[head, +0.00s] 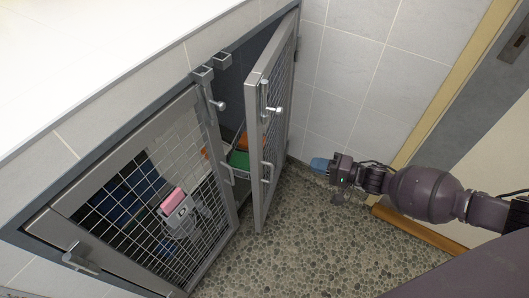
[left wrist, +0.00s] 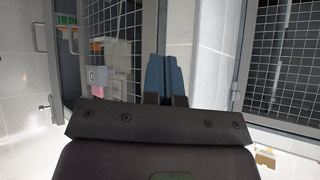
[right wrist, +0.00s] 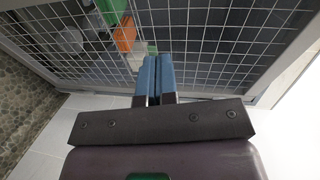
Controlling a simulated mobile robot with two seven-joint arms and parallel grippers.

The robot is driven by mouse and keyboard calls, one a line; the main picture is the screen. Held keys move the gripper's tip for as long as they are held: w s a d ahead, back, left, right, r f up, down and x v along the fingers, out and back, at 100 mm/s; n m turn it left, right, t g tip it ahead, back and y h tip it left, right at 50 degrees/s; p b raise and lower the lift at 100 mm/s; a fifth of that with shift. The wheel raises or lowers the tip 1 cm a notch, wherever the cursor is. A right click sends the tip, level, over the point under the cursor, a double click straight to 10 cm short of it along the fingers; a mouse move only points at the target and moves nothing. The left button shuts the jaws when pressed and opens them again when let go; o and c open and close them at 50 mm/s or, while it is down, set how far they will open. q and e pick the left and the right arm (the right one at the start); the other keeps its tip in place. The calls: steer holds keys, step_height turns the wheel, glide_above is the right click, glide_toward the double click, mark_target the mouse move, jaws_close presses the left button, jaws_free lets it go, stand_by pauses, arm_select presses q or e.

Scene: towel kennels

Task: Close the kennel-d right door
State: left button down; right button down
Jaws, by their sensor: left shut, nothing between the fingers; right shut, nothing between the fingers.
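The kennel-d right door (head: 253,160) is a grey-framed wire mesh door. It stands open in the head view, swung outward from its right-hand side, with a latch and a pull handle (head: 267,171) on it. The left door (head: 135,165) beside it looks closed and carries a plate marked D (head: 180,216). My right gripper (head: 320,164) is shut and empty, to the right of the open door and apart from it. In the right wrist view its blue fingers (right wrist: 154,77) point at wire mesh. My left gripper (left wrist: 161,76) is shut and empty; it is outside the head view.
Orange and green items (head: 238,160) show inside the kennel through the gap. A tiled wall (head: 360,60) is close on the right, with a wooden-framed door (head: 460,80) beyond. Pebbled floor (head: 320,250) is clear in front. A white counter (head: 80,50) tops the kennels.

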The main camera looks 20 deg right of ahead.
steer(key=s+a+r+y, duration=0.1)
steer(key=r+y, duration=0.1)
steer(key=b, duration=0.2)
glide_toward(261, 151)
steer(key=shift+y, duration=0.4)
steer(key=x, duration=0.5)
steer(key=f+x, duration=0.1)
steer(key=x, duration=0.1)
steer(key=shift+w, duration=0.35)
arm_select(q)
steer(key=shift+w+d+f+m, duration=0.25)
steer(key=shift+w+m, duration=0.15)
arm_select(e)
steer(key=shift+w+r, duration=0.1)
